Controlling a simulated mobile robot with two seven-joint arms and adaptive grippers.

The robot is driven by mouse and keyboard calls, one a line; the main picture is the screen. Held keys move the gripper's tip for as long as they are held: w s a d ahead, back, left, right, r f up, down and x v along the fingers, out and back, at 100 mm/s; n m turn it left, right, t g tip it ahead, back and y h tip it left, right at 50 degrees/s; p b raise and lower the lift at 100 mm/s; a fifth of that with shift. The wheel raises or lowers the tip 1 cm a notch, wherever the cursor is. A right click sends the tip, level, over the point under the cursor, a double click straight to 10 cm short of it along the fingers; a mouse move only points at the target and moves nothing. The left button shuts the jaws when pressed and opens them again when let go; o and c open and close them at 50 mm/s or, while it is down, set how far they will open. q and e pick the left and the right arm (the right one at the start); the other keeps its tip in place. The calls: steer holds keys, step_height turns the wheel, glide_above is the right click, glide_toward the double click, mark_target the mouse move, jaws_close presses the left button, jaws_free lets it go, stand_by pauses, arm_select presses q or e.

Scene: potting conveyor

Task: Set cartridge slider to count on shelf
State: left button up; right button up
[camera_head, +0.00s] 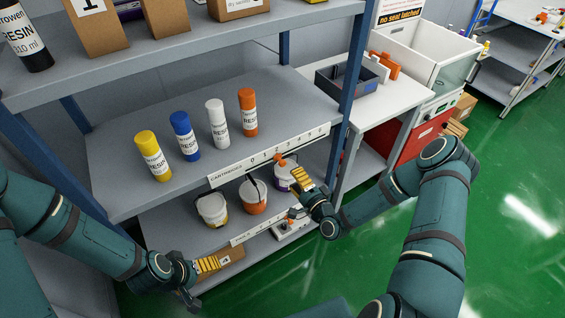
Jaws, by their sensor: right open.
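A white label strip (235,172) marked for cartridges runs along the front edge of the middle shelf, with small numbers on it. Its orange slider (280,159) sits near the middle of the strip; the number under it is too small to read. On that shelf stand a yellow (153,156), a blue (185,136), a white (217,123) and an orange (248,112) resin cartridge, all upright. My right gripper (297,179) is open, just below and right of the slider, apart from it. My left gripper (211,265) is low at the lower shelf; its opening is unclear.
White pails (212,209) and an orange-banded one (253,196) stand on the lower shelf behind a second strip (250,235). A cardboard box (222,262) is by my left gripper. A blue shelf post (351,62) and a side table (400,95) lie to the right.

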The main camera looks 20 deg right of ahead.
mark_target(284, 165)
steer(key=x, duration=0.8)
steer(key=shift+w, duration=0.15)
jaws_close()
